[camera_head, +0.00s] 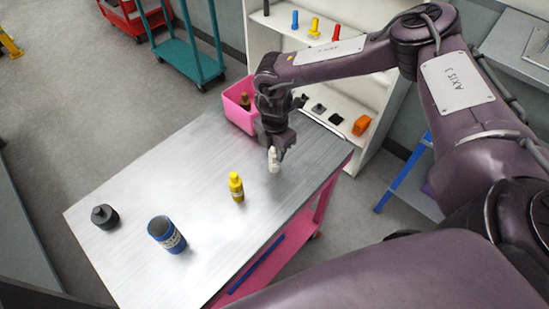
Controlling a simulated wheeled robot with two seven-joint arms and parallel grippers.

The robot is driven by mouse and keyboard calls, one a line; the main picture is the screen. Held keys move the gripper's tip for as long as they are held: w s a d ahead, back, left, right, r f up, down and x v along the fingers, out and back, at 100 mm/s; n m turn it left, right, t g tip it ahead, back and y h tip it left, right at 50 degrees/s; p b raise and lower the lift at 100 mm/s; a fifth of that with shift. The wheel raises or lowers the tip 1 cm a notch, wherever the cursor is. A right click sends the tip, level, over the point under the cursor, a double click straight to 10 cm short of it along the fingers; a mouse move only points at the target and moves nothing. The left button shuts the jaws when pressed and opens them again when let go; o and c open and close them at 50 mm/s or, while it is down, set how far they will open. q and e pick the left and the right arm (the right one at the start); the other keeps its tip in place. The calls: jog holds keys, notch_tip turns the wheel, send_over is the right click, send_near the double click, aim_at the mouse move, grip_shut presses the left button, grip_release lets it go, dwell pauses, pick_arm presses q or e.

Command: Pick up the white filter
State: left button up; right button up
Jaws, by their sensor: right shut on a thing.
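The white filter (273,160) is a small pale bottle-shaped piece near the far right part of the metal tabletop. My right gripper (276,148) is above it, pointing down, with its fingers shut on the filter's upper part. The filter is upright. I cannot tell whether its base touches the table. The fingers hide part of its top. My left gripper does not show.
On the table (150,190) stand a yellow bottle (236,187), a blue can (166,235) and a dark cap-like piece (105,217). A pink bin (236,108) sits at the far edge. A white shelf (262,42) with small parts stands behind.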

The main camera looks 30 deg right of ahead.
jog(key=shift+r, duration=0.2)
jog(key=shift+r, duration=0.2)
notch_tip(320, 180, up, 10)
jog(key=b, duration=0.3)
jog(key=shift+w+r, duration=0.1)
jog(key=shift+r, duration=0.15)
notch_tip(320, 180, up, 8)
jog(key=s+a+r+p, duration=0.2)
jog(key=a+r+p, duration=0.15)
jog(key=a, duration=0.45)
jog(key=s+a+f, duration=0.1)
jog(key=s+a, duration=0.1)
jog(key=a, duration=0.7)
jog(key=s+a+f+p, duration=0.1)
jog(key=s+a+f, duration=0.1)
jog(key=a, duration=0.6)
jog(key=s+a+f, duration=0.2)
jog(key=s+a, duration=0.1)
jog(key=a, duration=0.6)
jog(key=shift+a, duration=0.3)
jog(key=shift+s, duration=0.1)
